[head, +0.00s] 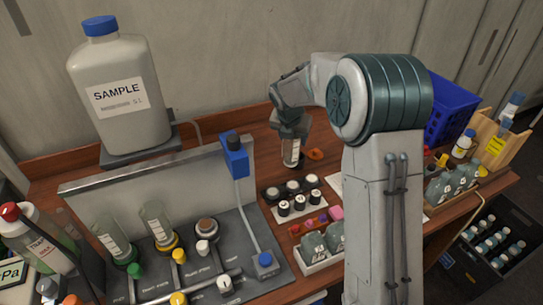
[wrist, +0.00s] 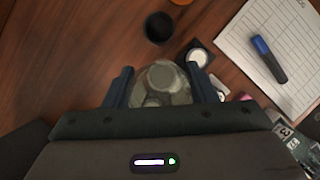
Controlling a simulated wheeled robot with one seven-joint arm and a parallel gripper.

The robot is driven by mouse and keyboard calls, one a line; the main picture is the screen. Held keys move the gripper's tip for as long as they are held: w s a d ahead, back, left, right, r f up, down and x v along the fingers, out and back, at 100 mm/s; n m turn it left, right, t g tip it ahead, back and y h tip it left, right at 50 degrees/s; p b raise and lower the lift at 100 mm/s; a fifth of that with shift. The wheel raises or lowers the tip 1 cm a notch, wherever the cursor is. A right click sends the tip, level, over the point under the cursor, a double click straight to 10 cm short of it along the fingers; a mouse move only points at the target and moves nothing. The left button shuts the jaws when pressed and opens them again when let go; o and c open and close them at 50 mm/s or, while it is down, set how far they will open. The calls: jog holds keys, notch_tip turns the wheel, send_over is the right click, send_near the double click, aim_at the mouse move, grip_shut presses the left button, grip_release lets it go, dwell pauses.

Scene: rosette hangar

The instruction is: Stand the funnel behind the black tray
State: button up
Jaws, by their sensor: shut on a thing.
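My gripper (head: 291,137) is shut on a clear vessel with a marked white scale (head: 291,155); in the wrist view the vessel (wrist: 160,84) sits between both fingers. A corner of a black tray also shows in the wrist view (wrist: 190,46). A small orange object (head: 314,154) lies on the bench just right of the vessel; I cannot tell whether it is the funnel. Its edge shows at the top of the wrist view (wrist: 183,2).
A black round cup (wrist: 159,27) stands near the held vessel. A ruled sheet (wrist: 252,28) with a blue marker (wrist: 269,59) lies to the right. The grey rack (head: 150,165) and blue-capped SAMPLE jug (head: 120,125) stand left. A blue crate (head: 450,110) stands right.

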jog(key=w+a+f+p, duration=0.2)
jog(key=w+a+f, duration=0.2)
jog(key=a+f, duration=0.2)
jog(key=shift+w+a+f, duration=0.2)
jog(key=shift+w+f, duration=0.1)
jog(key=shift+f, duration=1.05)
jog(key=shift+f, duration=0.1)
jog(key=o, duration=1.2)
